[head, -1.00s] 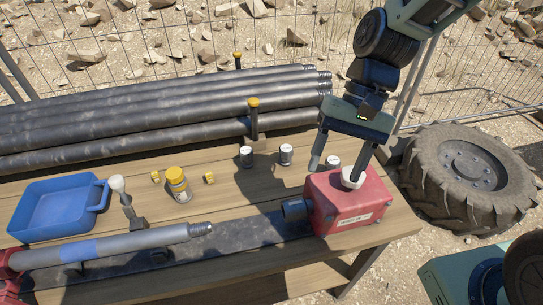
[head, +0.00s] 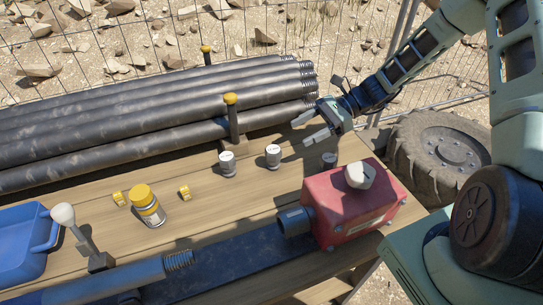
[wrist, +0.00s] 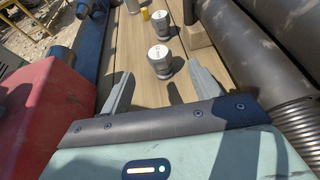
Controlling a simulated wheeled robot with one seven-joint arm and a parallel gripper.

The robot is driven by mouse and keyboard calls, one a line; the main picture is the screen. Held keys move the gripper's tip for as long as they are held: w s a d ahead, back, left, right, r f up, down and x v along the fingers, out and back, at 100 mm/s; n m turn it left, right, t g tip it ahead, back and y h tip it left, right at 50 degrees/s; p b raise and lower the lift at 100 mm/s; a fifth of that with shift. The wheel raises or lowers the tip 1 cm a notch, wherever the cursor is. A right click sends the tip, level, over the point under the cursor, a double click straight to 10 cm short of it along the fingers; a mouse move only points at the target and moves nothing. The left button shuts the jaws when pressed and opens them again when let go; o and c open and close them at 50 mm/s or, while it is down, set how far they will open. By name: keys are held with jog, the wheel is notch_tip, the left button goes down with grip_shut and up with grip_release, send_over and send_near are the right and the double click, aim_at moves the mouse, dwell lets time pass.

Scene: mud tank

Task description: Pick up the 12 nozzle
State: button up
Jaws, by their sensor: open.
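In the wrist view one nozzle (wrist: 160,63) appears between and beyond the open fingertips, with another (wrist: 162,29) farther off.
The red box (head: 350,212) with a white hexagonal cap (head: 360,175) stands at the right front. Dark pipes (head: 150,120) and a yellow-topped post (head: 232,120) lie behind the nozzles. A yellow-capped bottle (head: 147,205) and blue tray (head: 25,245) are at left.

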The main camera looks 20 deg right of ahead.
aim_at(267, 159)
jog(key=x, duration=0.6)
jog(key=shift+a+p, duration=0.1)
jog(key=shift+p, duration=0.2)
jog(key=shift+f+p+x, duration=0.25)
jog(key=shift+p+x, duration=0.05)
jog(key=shift+x, duration=1.25)
jog(key=shift+f+p+x, duration=0.25)
jog(key=shift+p+x, duration=0.05)
jog(key=shift+x, duration=1.25)
jog(key=shift+s+d, duration=0.25)
jog(key=c, duration=1.1)
